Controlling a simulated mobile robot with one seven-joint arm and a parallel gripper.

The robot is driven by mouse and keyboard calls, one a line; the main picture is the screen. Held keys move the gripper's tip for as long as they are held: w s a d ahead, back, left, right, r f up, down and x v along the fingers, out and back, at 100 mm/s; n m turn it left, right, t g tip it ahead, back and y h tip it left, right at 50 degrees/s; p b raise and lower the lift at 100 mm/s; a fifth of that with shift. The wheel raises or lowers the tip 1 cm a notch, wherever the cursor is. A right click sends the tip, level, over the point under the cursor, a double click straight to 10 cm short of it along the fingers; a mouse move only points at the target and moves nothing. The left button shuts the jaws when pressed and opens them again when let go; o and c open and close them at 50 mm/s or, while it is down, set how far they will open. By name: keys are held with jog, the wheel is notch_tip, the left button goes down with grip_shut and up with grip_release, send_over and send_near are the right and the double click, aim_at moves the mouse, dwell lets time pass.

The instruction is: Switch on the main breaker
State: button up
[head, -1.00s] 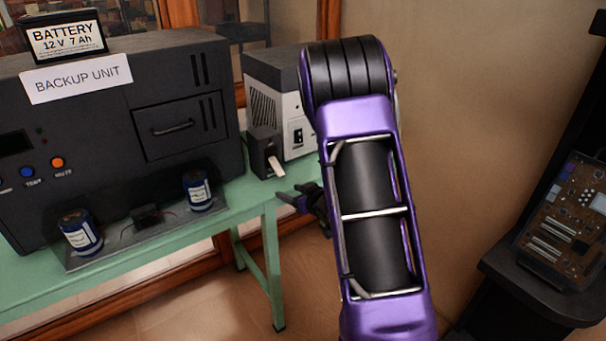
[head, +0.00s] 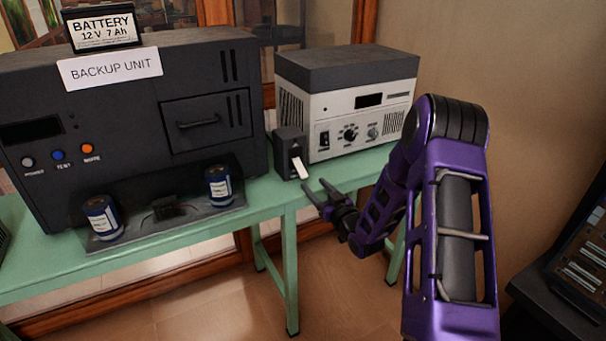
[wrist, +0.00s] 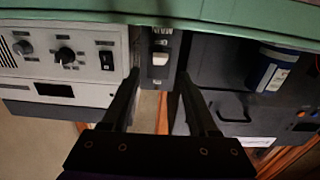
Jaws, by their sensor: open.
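The breaker is a small black box (head: 288,147) on the green table, between the backup unit and a grey-white instrument. Its pale lever (head: 300,168) juts out from the front and slants downward. My gripper (head: 313,186) is open and empty, just in front of and slightly below the lever. In the wrist view, which looks upside down, the black box (wrist: 150,82) and its lever (wrist: 160,58) lie between and beyond my two fingertips (wrist: 158,76). I see no clear contact between the fingers and the lever.
The dark backup unit (head: 190,84) stands left, with blue cylinders (head: 219,187) before it. The grey-white instrument (head: 345,105) with knobs and a rocker switch stands close right of the breaker. The green table edge (head: 265,213) runs below. Floor in front is open.

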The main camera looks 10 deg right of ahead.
aim_at(303, 173)
jog(key=x, duration=0.8)
jog(key=shift+w, duration=0.2)
grip_shut()
dwell(1.1)
